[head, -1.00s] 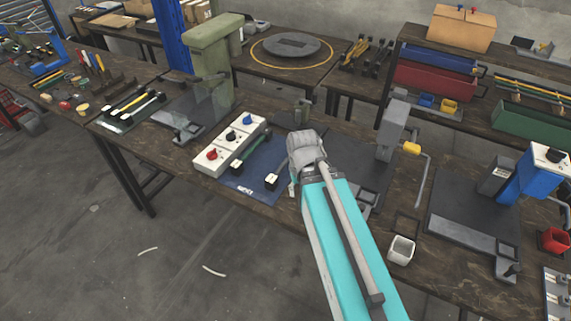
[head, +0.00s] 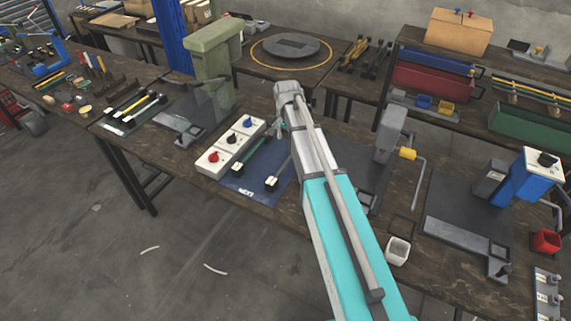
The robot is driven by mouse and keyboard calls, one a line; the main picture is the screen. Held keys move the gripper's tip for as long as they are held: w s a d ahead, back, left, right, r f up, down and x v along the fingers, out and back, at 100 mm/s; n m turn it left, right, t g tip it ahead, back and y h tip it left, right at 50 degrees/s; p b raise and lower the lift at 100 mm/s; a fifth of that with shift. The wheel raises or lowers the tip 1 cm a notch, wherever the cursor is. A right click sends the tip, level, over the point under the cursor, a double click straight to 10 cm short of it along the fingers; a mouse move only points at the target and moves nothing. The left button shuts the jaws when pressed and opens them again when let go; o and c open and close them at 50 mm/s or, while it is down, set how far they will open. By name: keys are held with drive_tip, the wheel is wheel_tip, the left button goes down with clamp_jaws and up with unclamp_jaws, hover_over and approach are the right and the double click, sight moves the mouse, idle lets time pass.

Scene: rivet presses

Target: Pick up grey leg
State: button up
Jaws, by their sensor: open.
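A grey leg (head: 279,174) with a pale block at its near end lies on a blue mat (head: 238,187) on the workbench. My arm passes just right of it and may cover its far end. A dark green leg (head: 249,156) lies to its left on the same mat. My gripper (head: 281,131) is mostly hidden by my own wrist; a small part shows near the far end of the mat, beyond the grey leg's near end. Nothing is seen in it, and I cannot tell its height above the bench.
A white box with red, black and blue knobs (head: 230,146) stands left of the mat. A green press (head: 213,65) stands behind it. A grey press (head: 389,133) with a yellow-handled crank and a white cup (head: 397,250) are on the right.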

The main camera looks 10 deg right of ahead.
sight(286, 162)
idle(0.4)
wheel_tip(286, 162, down, 9)
drive_tip(key=b, duration=0.8)
drive_tip(key=shift+r+b, duration=0.15)
drive_tip(key=shift+b, duration=0.2)
drive_tip(key=shift+a+f+b, duration=0.1)
drive_tip(key=shift+f+b, duration=2.5)
clamp_jaws()
